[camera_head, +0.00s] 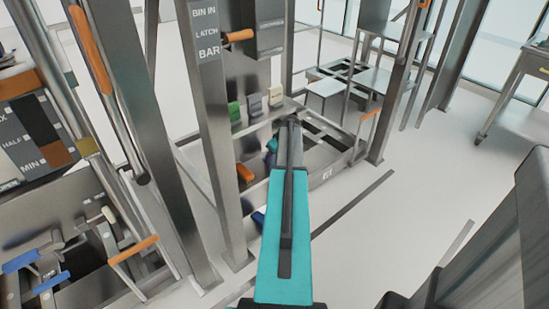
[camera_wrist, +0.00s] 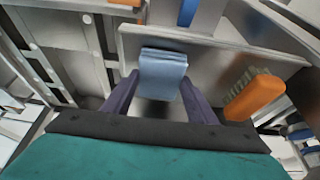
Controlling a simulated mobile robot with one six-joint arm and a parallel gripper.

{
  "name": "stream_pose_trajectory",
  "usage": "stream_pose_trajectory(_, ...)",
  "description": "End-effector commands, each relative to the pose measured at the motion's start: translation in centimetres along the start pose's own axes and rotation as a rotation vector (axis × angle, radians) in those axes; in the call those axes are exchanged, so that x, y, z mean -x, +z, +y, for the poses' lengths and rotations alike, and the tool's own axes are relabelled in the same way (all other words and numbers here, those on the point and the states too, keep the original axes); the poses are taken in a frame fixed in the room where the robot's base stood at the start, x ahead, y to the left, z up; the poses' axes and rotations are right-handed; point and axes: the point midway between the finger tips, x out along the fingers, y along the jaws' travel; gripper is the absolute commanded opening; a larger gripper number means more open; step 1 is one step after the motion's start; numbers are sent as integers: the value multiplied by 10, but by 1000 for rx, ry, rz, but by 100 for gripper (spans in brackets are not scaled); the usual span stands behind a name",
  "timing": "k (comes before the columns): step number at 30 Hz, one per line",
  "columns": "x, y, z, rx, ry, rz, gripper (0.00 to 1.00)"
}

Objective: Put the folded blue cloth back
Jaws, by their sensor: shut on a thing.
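The folded blue cloth (camera_wrist: 163,68) is in the middle of the wrist view, between the two dark fingers of my gripper (camera_wrist: 160,84). My gripper is shut on it. The cloth hangs in front of a grey metal panel; whether it touches the panel I cannot tell. In the head view my teal arm reaches forward to the metal frame and hides the gripper and most of what is around it.
A brush with an orange handle (camera_wrist: 255,97) lies right of the cloth. Metal posts (camera_head: 212,130) stand close to the left of my arm. Open floor (camera_head: 400,210) lies to the right.

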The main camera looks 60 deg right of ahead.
Motion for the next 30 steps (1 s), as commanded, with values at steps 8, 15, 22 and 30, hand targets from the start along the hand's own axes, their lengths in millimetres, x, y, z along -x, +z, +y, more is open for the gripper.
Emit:
stream_pose_trajectory(8,-4,-1,0,0,1,0,31)
stream_pose_trajectory(15,-4,-1,0,0,0,0,71)
stream_pose_trajectory(22,-3,-1,0,0,0,0,71)
stream_pose_trajectory(30,14,-1,0,0,1,1,71)
